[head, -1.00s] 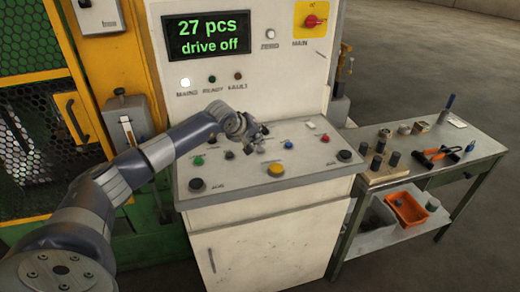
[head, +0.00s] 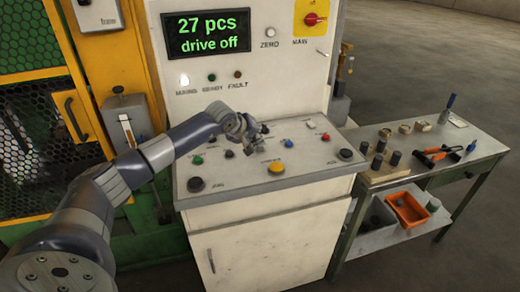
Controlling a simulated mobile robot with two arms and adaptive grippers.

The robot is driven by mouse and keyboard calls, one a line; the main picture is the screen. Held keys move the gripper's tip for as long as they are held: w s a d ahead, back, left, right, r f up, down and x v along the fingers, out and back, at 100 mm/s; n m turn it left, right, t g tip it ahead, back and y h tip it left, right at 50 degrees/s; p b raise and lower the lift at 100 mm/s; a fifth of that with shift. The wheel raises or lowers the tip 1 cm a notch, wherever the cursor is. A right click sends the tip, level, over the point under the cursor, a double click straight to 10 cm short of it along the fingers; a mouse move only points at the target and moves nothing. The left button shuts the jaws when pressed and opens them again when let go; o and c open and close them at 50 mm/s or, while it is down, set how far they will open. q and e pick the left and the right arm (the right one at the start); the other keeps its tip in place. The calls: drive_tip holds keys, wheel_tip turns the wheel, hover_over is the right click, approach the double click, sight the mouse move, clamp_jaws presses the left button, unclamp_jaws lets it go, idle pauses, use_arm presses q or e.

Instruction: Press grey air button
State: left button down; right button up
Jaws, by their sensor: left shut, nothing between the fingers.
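The sloped control panel (head: 235,184) carries several coloured buttons with labels too small to read. My left gripper (head: 256,141) is shut and empty, low over the upper middle of the panel. Its fingertips are close to the surface, and I cannot tell whether they touch it. A small dark button (head: 229,154) shows just left of the fingertips. I cannot tell whether it is the grey air button, which may be hidden behind the gripper. My right gripper is not in view.
Around the gripper are a green button (head: 197,160), a blue button (head: 288,143), a yellow button (head: 276,168) and a red button (head: 325,137). Black buttons (head: 196,184) (head: 346,154) sit near the corners. The display (head: 209,34) reads "27 pcs drive off". A workbench (head: 472,160) stands right.

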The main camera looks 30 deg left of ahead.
use_arm(q)
drive_tip(key=shift+f+b, duration=0.5)
idle(0.5)
drive_tip(key=shift+r, duration=0.1)
drive_tip(key=shift+r+p, duration=0.35)
drive_tip(key=shift+r, duration=0.45)
drive_tip(key=shift+r+p, duration=1.35)
drive_tip(key=shift+r, duration=1.2)
